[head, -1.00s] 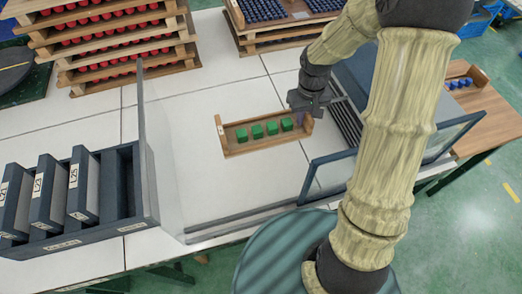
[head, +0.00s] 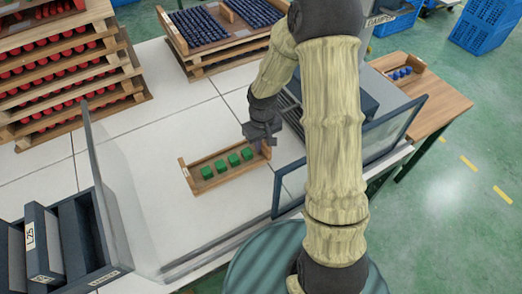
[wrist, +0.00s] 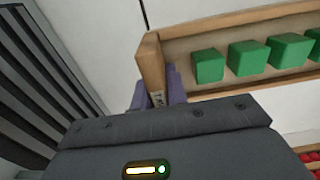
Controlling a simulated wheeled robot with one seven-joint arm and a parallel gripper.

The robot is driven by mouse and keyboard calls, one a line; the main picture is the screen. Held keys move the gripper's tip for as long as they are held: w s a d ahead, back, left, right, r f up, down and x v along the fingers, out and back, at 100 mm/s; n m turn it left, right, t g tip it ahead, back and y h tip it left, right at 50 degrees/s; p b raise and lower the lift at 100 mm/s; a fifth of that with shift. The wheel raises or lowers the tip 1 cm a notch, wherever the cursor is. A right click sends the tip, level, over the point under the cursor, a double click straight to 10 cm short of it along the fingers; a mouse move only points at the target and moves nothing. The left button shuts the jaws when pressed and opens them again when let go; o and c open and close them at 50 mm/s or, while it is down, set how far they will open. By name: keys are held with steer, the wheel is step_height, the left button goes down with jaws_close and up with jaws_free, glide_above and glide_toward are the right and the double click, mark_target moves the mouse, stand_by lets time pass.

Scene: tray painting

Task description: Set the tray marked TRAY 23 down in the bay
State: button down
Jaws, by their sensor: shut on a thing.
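A shallow wooden tray (head: 222,180) with a row of green cubes (head: 220,165) is over the white table in the head view. My gripper (head: 264,146) is at its right end. In the wrist view the purple fingers of my gripper (wrist: 158,92) are shut on the end wall of the tray (wrist: 151,62). A pale label between the fingers is partly hidden and I cannot read it. I cannot tell whether the tray touches the table. No marking here names a bay.
A clear panel (head: 118,205) stands left of the tray and a dark-framed panel (head: 290,187) right of it. A dark slotted rack (head: 78,240) is at lower left. Stacked wooden trays of red pieces (head: 60,80) stand behind. A side table (head: 440,102) is at right.

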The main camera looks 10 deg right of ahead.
steer(key=shift+f, duration=1.85)
steer(key=shift+f, duration=0.15)
steer(key=c, duration=1.4)
jaws_free()
step_height(320, 180, up, 12)
steer(key=shift+r+p, duration=0.15)
steer(key=shift+p, duration=0.3)
